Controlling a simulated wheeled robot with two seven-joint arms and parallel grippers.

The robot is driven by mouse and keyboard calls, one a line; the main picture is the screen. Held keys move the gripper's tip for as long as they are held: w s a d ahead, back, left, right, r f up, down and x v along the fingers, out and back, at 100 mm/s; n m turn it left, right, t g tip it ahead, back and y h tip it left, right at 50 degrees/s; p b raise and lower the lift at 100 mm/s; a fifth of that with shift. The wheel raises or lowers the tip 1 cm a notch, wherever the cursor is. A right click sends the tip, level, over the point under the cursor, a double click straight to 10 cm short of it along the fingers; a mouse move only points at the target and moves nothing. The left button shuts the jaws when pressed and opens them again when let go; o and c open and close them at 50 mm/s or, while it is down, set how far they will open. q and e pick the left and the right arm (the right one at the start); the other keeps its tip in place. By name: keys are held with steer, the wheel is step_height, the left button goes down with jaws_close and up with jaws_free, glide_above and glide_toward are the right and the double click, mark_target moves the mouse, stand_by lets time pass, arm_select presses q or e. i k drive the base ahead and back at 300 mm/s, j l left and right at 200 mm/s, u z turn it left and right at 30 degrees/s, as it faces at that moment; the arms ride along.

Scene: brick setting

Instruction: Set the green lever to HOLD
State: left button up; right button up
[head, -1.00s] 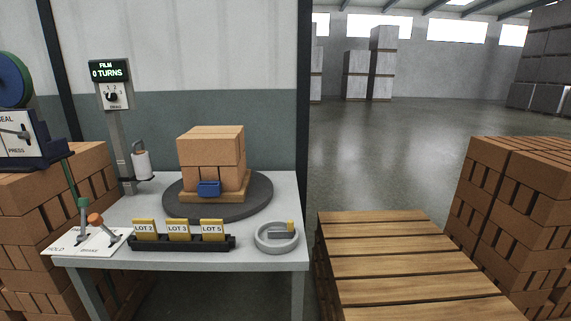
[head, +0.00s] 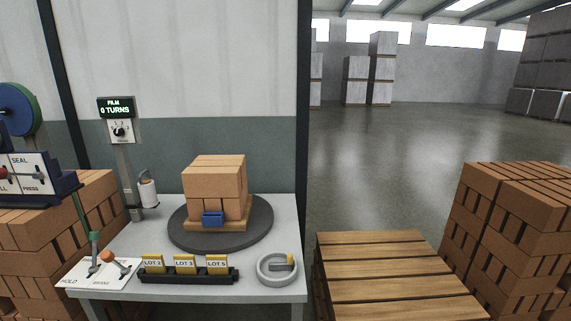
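The green lever (head: 94,240) stands at the front left of the white table, on a white label plate (head: 80,275). The plate reads HOLD at its left end, with another label to the right that is hard to read. Neither of my grippers shows in the head view.
A seal press (head: 35,187) stands at the left. A wooden pallet (head: 375,262) lies right of the table.

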mark_target(94, 237)
steer(key=u, duration=1.35)
steer(key=l+u, duration=0.5)
steer(key=k+l+u, duration=0.15)
steer(key=l+u, duration=0.3)
steer(key=l, duration=0.15)
